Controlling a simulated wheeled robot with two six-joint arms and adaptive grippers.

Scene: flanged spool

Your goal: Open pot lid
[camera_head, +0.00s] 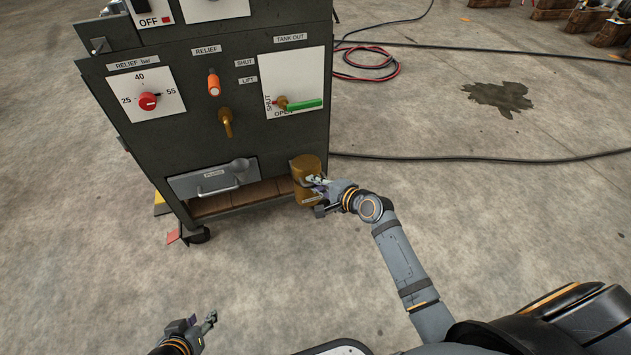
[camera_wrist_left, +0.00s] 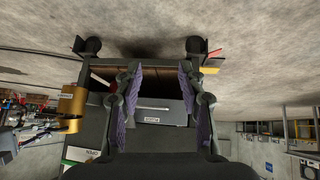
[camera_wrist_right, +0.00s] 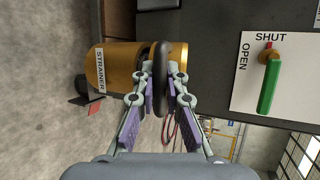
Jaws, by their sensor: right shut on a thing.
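The brass strainer pot (camera_head: 300,187) stands at the cabinet's lower right corner. In the right wrist view the pot (camera_wrist_right: 118,68) lies sideways, with a black ring-shaped handle (camera_wrist_right: 166,105) seen edge-on at its end. My right gripper (camera_wrist_right: 164,72) is shut on this handle, one finger on each side. In the head view the right gripper (camera_head: 320,185) covers part of the pot. My left gripper (camera_head: 202,322) is open and empty, low over the floor in front of the cabinet. The pot also shows in the left wrist view (camera_wrist_left: 74,103).
The dark cabinet (camera_head: 180,135) carries a red relief knob (camera_head: 148,101), an orange handle (camera_head: 214,84), a brass lever (camera_head: 226,121) and a green tank-out handle (camera_head: 305,105). A grey drawer front (camera_head: 212,179) sits left of the pot. Floor in front is clear.

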